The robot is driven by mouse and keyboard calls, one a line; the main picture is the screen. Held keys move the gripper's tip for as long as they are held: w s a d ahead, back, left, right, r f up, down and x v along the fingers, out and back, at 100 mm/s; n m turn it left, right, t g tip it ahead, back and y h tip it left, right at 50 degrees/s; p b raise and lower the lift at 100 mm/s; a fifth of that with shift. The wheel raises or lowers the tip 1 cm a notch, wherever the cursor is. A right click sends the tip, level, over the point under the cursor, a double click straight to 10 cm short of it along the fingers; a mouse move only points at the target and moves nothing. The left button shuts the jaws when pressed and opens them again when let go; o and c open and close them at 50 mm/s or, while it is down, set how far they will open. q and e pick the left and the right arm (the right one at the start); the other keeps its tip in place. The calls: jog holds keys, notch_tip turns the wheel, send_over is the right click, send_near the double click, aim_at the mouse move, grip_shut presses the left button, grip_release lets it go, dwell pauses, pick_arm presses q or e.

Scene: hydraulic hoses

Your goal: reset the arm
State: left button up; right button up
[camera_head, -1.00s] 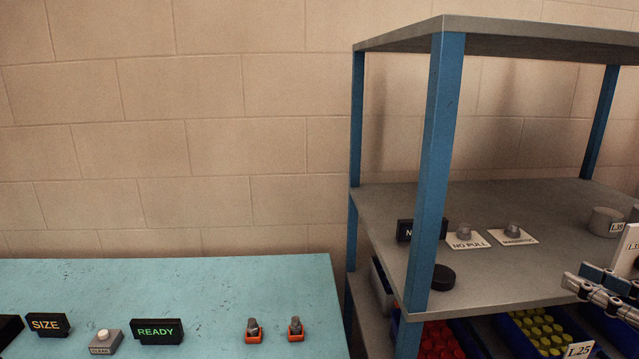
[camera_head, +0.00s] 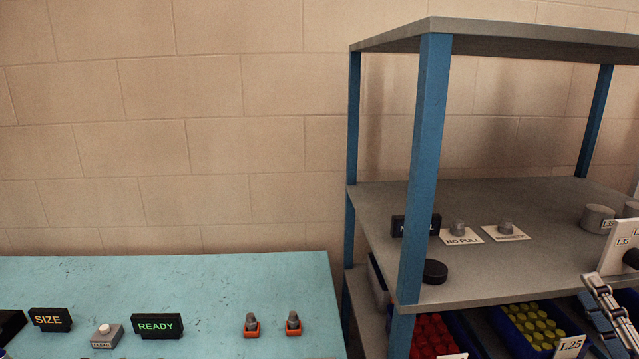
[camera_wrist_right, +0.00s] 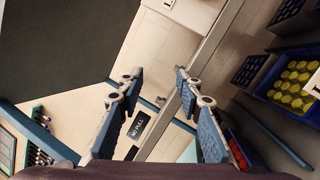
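My right gripper (camera_head: 598,292) shows at the right edge of the head view, in front of the shelf's edge. One finger side shows clearly there, slanting up and left. In the right wrist view the two fingers of my right gripper (camera_wrist_right: 158,76) stand well apart with nothing between them, so it is open and empty. My left gripper is in neither view.
A blue-posted grey shelf (camera_head: 470,282) holds a black puck (camera_head: 434,271), label plates and grey cylinders (camera_head: 598,218). Blue bins with red (camera_head: 432,335) and yellow caps (camera_head: 532,325) sit below. A teal table (camera_head: 200,285) carries signs and two orange-based fittings.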

jog(key=s+a+f+m+g+h, duration=0.1)
jog(key=s+a+f+m+g, duration=0.15)
jog(key=f+m, duration=0.4)
jog(key=s+a+f+m+g+h, duration=0.1)
jog(key=s+f+m+g+h, duration=0.2)
jog(key=f, duration=0.7)
jog(key=s+a+f+m+g, duration=0.1)
jog(key=s+f+m+g, duration=0.1)
jog(key=f+m+g, duration=0.45)
jog(key=s+a+f+m+g+y, duration=0.2)
jog(key=s+a+f+g+y, duration=0.1)
jog(key=s+a+f, duration=0.55)
jog(key=s+a+f+m+g+y, duration=0.25)
jog(key=s+a+f, duration=0.3)
jog(key=a, duration=0.55)
jog(key=s+f+n+g, duration=0.1)
jog(key=s+f+g, duration=0.15)
jog(key=f, duration=2.45)
jog(key=s+d+f, duration=0.2)
jog(key=s+f, duration=1.3)
jog(key=s, duration=0.2)
jog(key=shift+s+d+f+b, duration=0.2)
jog(key=shift+s+f+b, duration=0.1)
jog(key=shift+f+b, duration=0.1)
